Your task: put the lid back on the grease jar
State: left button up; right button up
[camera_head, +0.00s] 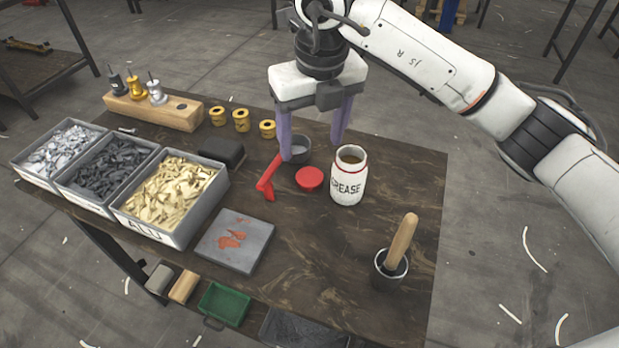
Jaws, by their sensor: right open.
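The white grease jar (348,176), marked GREASE, stands upright and open-topped on the dark wooden table (300,240). Its round red lid (309,178) lies flat on the table just left of the jar, apart from it. My right gripper (312,150) points down above the table, behind and above the lid, with its two purple fingers spread apart and nothing between them. My left gripper is not in view.
A red tool (268,178) and a grey cup (295,150) are near the lid. A pot with a wooden handle (399,245) stands front right. Yellow spools (241,121) stand behind.

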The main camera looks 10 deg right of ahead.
jog(key=shift+f, duration=0.1)
send_over(310, 176)
jog(key=s, duration=0.2)
jog(key=shift+w+a+f, duration=0.1)
jog(key=shift+w+f, duration=0.05)
jog(key=shift+f, duration=1.05)
jog(key=shift+w+a+f, duration=0.1)
jog(key=shift+f, duration=1.1)
jog(key=shift+w+d+f+p, duration=0.1)
jog(key=shift+w+f+p, duration=0.15)
jog(key=shift+f, duration=1.05)
jog(key=shift+w+d+f+p, duration=0.1)
jog(key=shift+w+f, duration=0.2)
jog(key=shift+f, duration=0.95)
jog(key=shift+c, duration=0.2)
jog(key=c, duration=1.1)
